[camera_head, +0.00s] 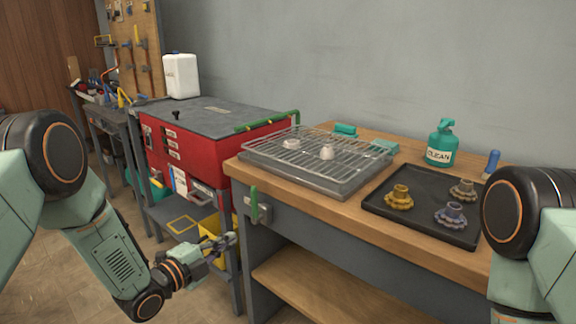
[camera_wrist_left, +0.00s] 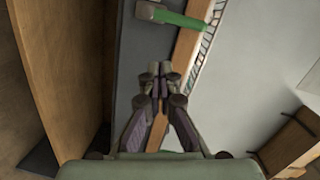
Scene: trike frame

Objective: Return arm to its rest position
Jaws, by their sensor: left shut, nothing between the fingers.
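My left gripper (camera_head: 226,243) is low in front of the workbench, left of the bench's front leg in the head view. It is shut and empty. In the left wrist view the left gripper (camera_wrist_left: 160,75) shows with its fingertips together, near a green handle (camera_wrist_left: 185,20). My right arm shows at the right edge of the head view. Its gripper is out of view.
The wooden workbench (camera_head: 330,205) carries a wire rack tray (camera_head: 310,165), a black tray (camera_head: 415,215) with three gear-like parts, and a green CLEAN bottle (camera_head: 440,145). A green handle (camera_head: 254,205) juts from the bench front. A red cabinet (camera_head: 185,150) stands behind left.

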